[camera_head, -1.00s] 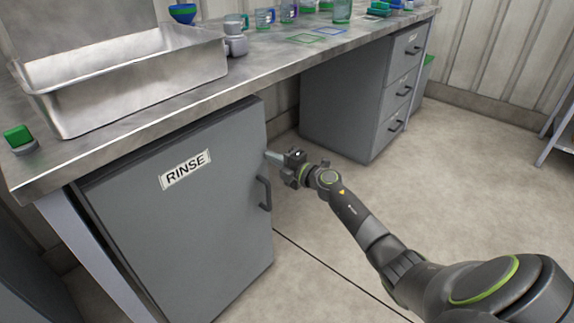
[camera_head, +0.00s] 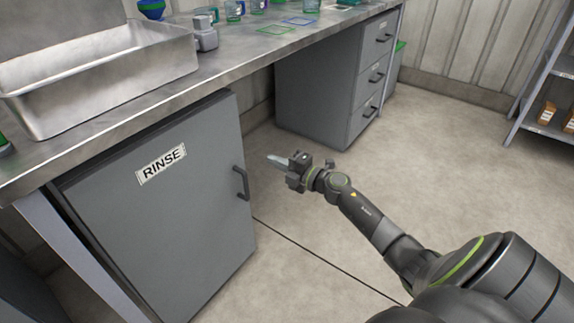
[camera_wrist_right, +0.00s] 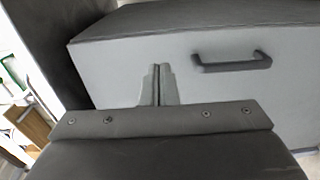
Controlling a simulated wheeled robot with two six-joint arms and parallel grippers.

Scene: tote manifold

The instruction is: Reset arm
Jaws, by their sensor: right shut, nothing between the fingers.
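My right gripper (camera_head: 278,161) is shut and empty. In the head view it is held out in front of the bench, to the right of the RINSE cabinet door (camera_head: 150,215) and apart from its handle (camera_head: 241,183). In the right wrist view the two fingers (camera_wrist_right: 157,85) are pressed together, with a grey panel (camera_wrist_right: 220,85) and a dark handle (camera_wrist_right: 232,62) behind them. My left gripper is in neither view.
A metal bench (camera_head: 235,62) carries a steel basin (camera_head: 110,85) and several glass vessels. A grey drawer unit (camera_head: 330,95) stands under its far end. A shelf rack (camera_head: 540,105) stands at the right. The floor (camera_head: 440,170) between is clear.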

